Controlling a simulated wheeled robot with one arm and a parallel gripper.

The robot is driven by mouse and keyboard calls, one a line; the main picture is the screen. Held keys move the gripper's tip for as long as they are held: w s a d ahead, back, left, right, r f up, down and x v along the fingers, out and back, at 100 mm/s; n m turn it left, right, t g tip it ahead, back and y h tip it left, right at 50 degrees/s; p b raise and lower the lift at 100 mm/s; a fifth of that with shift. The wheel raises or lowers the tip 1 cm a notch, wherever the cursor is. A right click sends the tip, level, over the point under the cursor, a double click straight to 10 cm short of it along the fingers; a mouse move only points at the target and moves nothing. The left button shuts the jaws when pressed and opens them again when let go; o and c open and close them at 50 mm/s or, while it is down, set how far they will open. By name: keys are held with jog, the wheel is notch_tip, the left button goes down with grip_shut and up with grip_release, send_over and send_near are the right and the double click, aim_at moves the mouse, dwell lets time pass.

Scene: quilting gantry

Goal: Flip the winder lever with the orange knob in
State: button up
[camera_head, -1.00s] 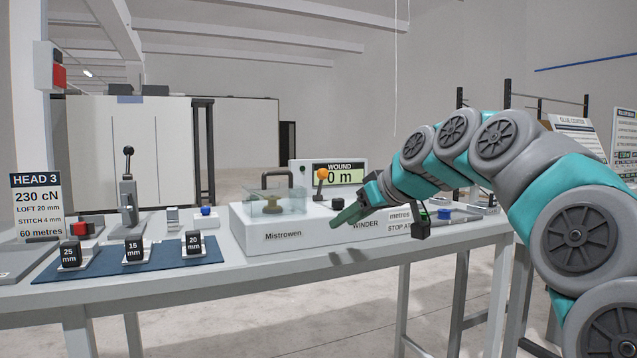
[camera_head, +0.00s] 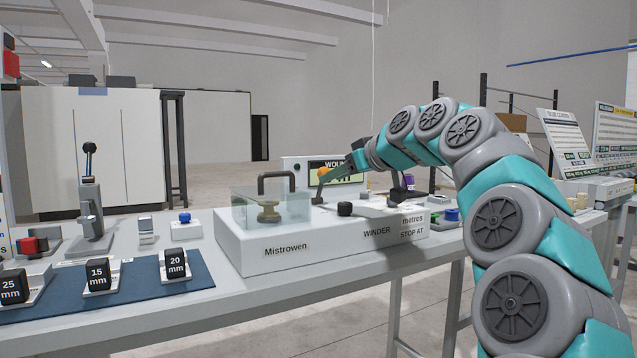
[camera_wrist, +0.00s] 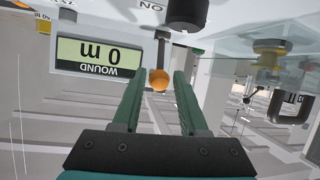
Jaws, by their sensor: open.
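In the wrist view, which is upside down, the orange knob (camera_wrist: 159,80) sits on a dark rod, between the tips of my two green fingers. My gripper (camera_wrist: 158,88) is open, with a gap visible on both sides of the knob. In the head view my gripper (camera_head: 333,184) reaches in from the right, above the box.
A clear cover with a dark handle (camera_head: 276,176) stands left of the lever. A black knob (camera_head: 345,208) is in front of it. The WOUND display (camera_wrist: 95,55) reads 0 m. Labelled black blocks lie on a blue mat (camera_head: 130,300) at left.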

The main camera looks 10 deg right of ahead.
aim_at(321, 189)
jog(key=x, duration=0.6)
